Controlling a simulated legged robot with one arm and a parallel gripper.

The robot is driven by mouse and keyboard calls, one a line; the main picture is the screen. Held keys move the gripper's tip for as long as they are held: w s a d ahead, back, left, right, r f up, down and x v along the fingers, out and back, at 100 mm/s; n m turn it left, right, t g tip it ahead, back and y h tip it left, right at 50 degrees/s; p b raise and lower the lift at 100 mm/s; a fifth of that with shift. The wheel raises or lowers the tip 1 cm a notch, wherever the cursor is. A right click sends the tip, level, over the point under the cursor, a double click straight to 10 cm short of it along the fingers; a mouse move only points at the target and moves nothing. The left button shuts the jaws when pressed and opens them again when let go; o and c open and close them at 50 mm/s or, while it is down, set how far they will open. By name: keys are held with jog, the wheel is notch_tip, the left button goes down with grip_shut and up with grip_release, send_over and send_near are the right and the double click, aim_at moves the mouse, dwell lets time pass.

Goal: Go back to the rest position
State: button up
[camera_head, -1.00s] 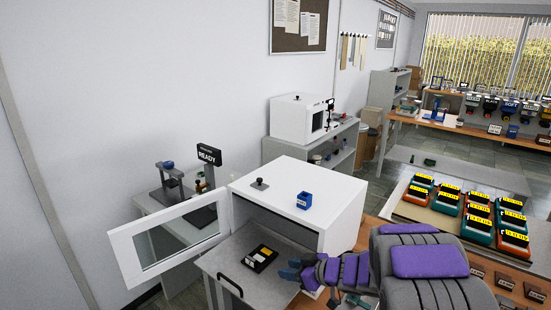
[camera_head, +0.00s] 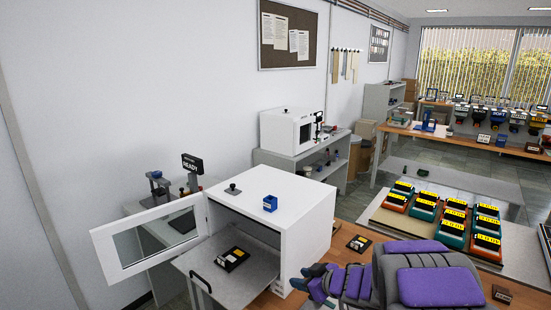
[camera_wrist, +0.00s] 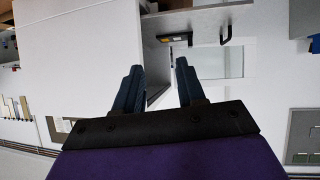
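My gripper (camera_head: 306,277) is at the lower middle of the head view, in front of the white press cabinet (camera_head: 318,222), to the right of its pulled-out tray. In the wrist view my gripper (camera_wrist: 160,85) shows two dark blue fingers apart, with nothing between them. The cabinet door (camera_head: 105,247) stands open to the left. A black holder with small light and yellow pieces (camera_head: 233,259) lies on the grey tray (camera_head: 250,282), clear of my gripper.
Orange and green boxes (camera_head: 455,222) fill a tray at right. A small dark holder (camera_head: 358,244) lies on the wooden bench.

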jog(key=s+d+r+m+t+h, duration=0.1)
jog(key=d+r+m+h, duration=0.15)
jog(key=d+h, duration=0.2)
jog(key=s+d+r+m+h, duration=0.1)
jog(key=d+r+m+h, duration=0.1)
jog(key=d+r+h, duration=0.3)
jog(key=s+d+m+g+h, duration=0.25)
jog(key=s+d, duration=0.45)
jog(key=s, duration=0.4)
jog(key=s+a+g+y, duration=0.1)
jog(key=s+a+g, duration=0.2)
jog(key=s, duration=0.7)
jog(key=s+a+f+m+g+y, duration=0.1)
jog(key=s+a+g, duration=0.2)
jog(key=s, duration=0.8)
jog(key=s+a+f+m+g+y, duration=0.1)
jog(key=s+a+g+y, duration=0.1)
jog(key=s, duration=0.8)
jog(key=shift+s+a+g, duration=0.35)
jog(key=shift+a+g, duration=0.3)
jog(key=shift+a, duration=0.55)
